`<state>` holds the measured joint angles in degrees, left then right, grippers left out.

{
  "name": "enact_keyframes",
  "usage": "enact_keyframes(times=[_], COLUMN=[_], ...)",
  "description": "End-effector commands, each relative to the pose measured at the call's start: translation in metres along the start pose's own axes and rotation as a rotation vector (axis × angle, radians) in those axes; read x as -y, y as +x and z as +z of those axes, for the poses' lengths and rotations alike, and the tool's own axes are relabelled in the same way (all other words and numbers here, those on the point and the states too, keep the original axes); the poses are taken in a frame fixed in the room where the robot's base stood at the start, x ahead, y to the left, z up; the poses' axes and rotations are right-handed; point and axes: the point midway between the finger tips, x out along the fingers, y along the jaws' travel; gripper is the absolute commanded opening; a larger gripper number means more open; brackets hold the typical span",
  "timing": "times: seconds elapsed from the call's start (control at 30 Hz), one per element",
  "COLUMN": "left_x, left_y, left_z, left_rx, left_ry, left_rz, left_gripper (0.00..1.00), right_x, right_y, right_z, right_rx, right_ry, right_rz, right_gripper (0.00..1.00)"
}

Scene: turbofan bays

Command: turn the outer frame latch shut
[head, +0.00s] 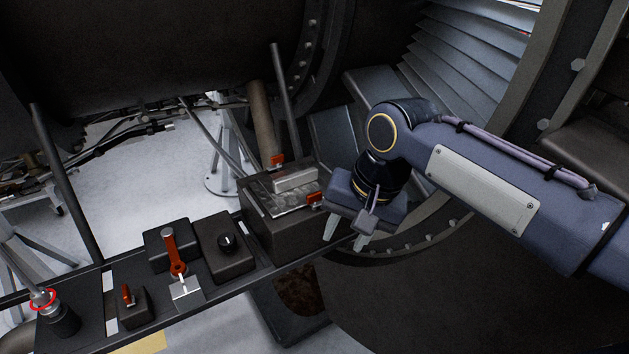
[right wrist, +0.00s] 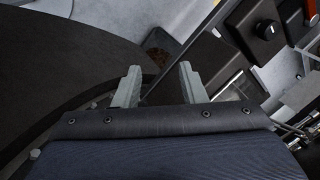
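Two small red latch tabs show on a dark box with a clear-topped frame (head: 290,200) in the head view. One tab (head: 277,160) is at its back edge, the other tab (head: 315,199) at its right edge, close to my right gripper. I cannot tell for sure which is the outer frame latch. My right gripper (head: 346,236) points down just right of the box, its fingers apart and empty. The right wrist view shows the same open fingers (right wrist: 157,82) with nothing between them. My left gripper is not in view.
Along the dark rail stand a black knob box (head: 226,245), a red lever (head: 173,252), a small red switch (head: 127,293) and a red-ringed plug (head: 43,300). Upright dark rods rise behind. The large round engine casing (head: 440,285) lies close below and right of my right gripper.

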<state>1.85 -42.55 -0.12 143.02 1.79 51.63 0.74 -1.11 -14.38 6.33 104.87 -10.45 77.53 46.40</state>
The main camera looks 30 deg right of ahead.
Motion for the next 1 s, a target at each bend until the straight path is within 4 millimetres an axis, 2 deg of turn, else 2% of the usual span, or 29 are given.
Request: enact_keyframes(times=[0.03,0.2,0.4,0.57,1.0], left_x=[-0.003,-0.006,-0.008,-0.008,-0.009], left_y=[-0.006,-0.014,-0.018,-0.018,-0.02], left_z=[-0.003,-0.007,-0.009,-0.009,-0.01], left_rx=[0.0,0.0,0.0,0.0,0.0], left_ry=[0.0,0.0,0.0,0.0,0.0], left_rz=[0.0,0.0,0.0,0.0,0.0], left_gripper=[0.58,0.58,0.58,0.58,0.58], right_x=[0.021,0.066,0.092,0.093,0.075], right_y=[-0.017,-0.046,-0.057,-0.052,0.008], right_z=[-0.02,-0.067,-0.092,-0.095,-0.09], right_rx=[0.01,-0.003,-0.034,-0.043,-0.043], right_ry=[0.098,0.462,0.732,0.791,0.789], right_rz=[0.047,0.189,0.277,0.296,0.294], right_gripper=[0.31,0.3,0.3,0.3,0.3])
